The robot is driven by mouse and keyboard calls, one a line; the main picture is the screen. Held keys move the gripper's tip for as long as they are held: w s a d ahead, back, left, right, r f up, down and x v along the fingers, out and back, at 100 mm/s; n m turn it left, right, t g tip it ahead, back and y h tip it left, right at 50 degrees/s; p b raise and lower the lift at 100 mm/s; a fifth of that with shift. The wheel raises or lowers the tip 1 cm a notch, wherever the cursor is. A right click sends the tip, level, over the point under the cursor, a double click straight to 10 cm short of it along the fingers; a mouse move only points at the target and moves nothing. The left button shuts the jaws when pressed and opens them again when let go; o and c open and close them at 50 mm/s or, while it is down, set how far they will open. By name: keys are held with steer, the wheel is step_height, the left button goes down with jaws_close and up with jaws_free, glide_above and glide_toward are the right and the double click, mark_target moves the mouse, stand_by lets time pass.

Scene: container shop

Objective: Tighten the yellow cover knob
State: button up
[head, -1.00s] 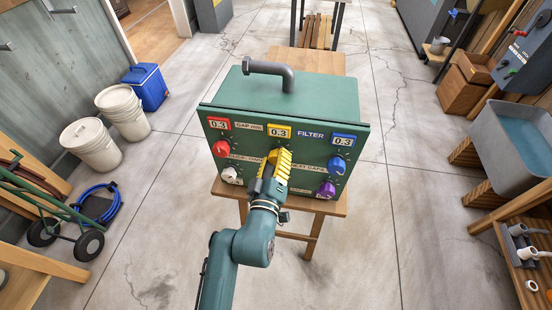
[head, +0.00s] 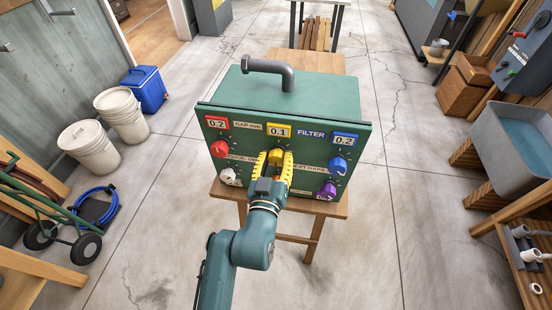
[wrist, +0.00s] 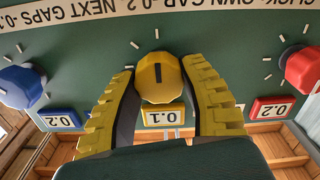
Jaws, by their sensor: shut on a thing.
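The yellow cover knob (head: 276,157) is on the front of the green filter box (head: 230,182), between the red knob (head: 220,148) and the blue knob (head: 338,165). In the wrist view the yellow knob (wrist: 158,78) has a dark pointer line and sits between the yellow fingers of my gripper (wrist: 160,92). My gripper (head: 273,165) is shut on the knob, one finger on each side. The yellow display (head: 279,131) reads 0.1; the red display (head: 217,122) and the blue display (head: 344,139) read 0.2.
A white knob (head: 230,176) and a purple knob (head: 327,190) sit low on the panel. A grey pipe (head: 270,68) rises from the box top. The box stands on a wooden table (head: 325,207). White buckets (head: 90,147) stand at left and a grey basin (head: 515,140) at right.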

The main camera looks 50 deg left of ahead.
stand_by(0.4)
steer(key=o, duration=1.2)
steer(key=v, duration=1.2)
